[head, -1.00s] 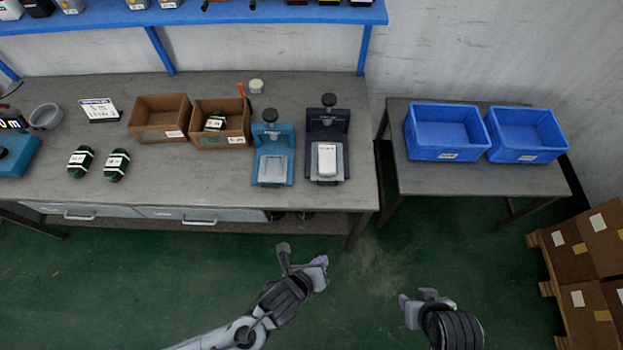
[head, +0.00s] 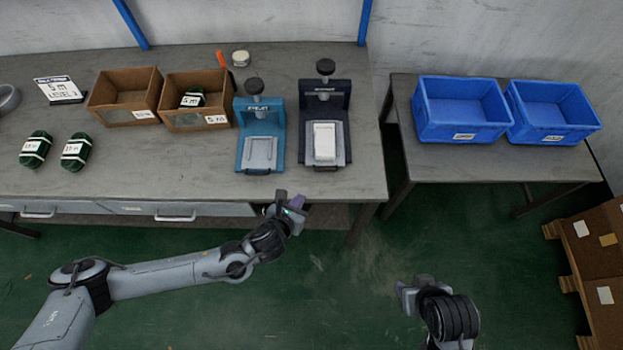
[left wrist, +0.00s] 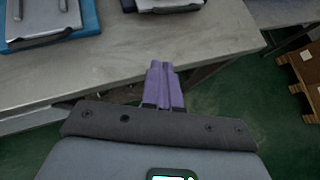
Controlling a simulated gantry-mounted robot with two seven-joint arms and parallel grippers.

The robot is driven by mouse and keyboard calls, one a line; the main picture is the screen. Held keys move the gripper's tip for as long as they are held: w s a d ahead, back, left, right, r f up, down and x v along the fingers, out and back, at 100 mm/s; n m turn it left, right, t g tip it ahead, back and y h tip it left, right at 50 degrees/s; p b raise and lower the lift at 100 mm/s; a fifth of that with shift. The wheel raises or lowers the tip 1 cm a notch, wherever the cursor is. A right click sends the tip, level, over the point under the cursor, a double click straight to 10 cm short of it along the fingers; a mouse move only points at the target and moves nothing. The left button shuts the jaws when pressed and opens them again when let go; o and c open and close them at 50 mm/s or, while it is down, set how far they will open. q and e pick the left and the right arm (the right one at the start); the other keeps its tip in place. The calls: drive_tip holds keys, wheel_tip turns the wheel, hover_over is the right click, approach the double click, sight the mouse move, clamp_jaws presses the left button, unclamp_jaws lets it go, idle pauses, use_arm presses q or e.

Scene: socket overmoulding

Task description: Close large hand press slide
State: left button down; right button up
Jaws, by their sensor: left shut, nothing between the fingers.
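The large hand press is likely the dark navy one (head: 326,100) on the workbench, with a black knob on top and a white block (head: 324,141) on its slide. The smaller blue press (head: 260,130) stands just left of it, with a grey plate on its slide. My left gripper (head: 296,203) is at the bench's front edge, below and in front of the presses, touching neither. In the left wrist view its purple fingers (left wrist: 162,84) are together and empty, and the front ends of both presses show at the top. My right gripper (head: 408,290) hangs over the floor; its fingers are unclear.
The grey workbench (head: 210,182) has drawers below its front edge. Two brown boxes (head: 125,98) and green coils (head: 75,151) lie to the left. Blue crates (head: 462,108) stand on a side table at right. Cartons (head: 595,250) are stacked at lower right. Bench space before the presses is bare.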

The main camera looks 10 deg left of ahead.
use_arm(q)
drive_tip(key=b+x, duration=0.1)
drive_tip(key=x, duration=0.5)
drive_tip(key=shift+w+d+f, duration=0.15)
drive_tip(key=shift+w+f, duration=0.05)
drive_tip(key=shift+w, duration=0.05)
drive_tip(key=w, duration=0.2)
drive_tip(key=d, duration=0.1)
drive_tip(key=shift+w+r, duration=0.4)
drive_tip(key=shift+w+d+r, duration=0.1)
drive_tip(key=shift+w+r, duration=0.05)
drive_tip(key=shift+w, duration=0.35)
